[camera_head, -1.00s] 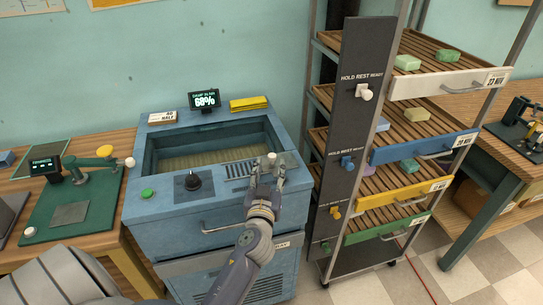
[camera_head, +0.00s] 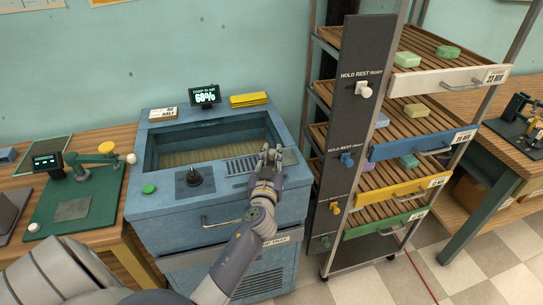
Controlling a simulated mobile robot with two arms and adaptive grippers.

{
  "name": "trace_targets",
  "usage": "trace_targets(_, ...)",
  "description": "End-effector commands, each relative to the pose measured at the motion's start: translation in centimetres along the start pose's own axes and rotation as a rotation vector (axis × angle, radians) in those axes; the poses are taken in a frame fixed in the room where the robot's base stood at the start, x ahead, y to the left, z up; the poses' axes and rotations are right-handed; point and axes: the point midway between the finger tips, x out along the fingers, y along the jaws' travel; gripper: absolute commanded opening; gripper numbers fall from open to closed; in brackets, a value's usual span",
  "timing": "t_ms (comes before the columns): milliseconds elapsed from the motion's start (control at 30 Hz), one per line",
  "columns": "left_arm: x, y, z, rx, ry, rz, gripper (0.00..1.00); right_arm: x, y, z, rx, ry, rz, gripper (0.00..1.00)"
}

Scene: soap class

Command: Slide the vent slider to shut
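The vent grille (camera_head: 241,165) is a row of dark slots in the top right of the blue cabinet. In the earlier frame a pale slider knob shows at its right end; now my gripper covers that spot. My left gripper (camera_head: 271,151) is there, its two fingertips side by side at the right end of the grille. I cannot tell whether the fingers are closed on the knob or only beside it. My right gripper is not in view.
The blue cabinet (camera_head: 217,220) has an open basin, a black dial (camera_head: 193,177), a green button (camera_head: 149,188) and a percentage display (camera_head: 204,95). A yellow block (camera_head: 249,99) lies behind. A rack panel (camera_head: 355,110) stands close on the right.

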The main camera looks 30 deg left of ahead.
Motion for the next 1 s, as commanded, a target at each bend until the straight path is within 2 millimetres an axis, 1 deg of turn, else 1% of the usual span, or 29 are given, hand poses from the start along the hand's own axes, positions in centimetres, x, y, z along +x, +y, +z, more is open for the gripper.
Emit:
trace_targets(67, -0.1, -0.1, 0.1, -0.001, -0.001, 0.000, 0.00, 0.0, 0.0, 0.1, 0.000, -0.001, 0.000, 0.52)
trace_targets(167, -0.5, -1.4, 0.2, -0.001, -0.002, -0.002, 0.00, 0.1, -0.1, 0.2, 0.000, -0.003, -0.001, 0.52)
trace_targets(400, -3.0, -7.2, 0.1, 0.001, -0.003, -0.004, 0.00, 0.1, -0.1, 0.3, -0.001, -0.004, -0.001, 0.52)
trace_targets(533, -3.9, -9.4, 0.1, 0.000, -0.003, -0.003, 0.00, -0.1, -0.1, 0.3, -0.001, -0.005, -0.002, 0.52)
trace_targets(700, -4.3, -10.5, 0.1, -0.001, -0.001, -0.003, 0.00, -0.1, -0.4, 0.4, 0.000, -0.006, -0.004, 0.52)
trace_targets(967, -4.3, -10.6, 0.1, 0.001, -0.002, -0.005, 0.00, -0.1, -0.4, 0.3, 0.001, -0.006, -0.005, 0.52)
trace_targets(1000, -4.3, -10.6, 0.1, 0.001, -0.002, -0.006, 0.29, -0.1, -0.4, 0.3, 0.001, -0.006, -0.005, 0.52)
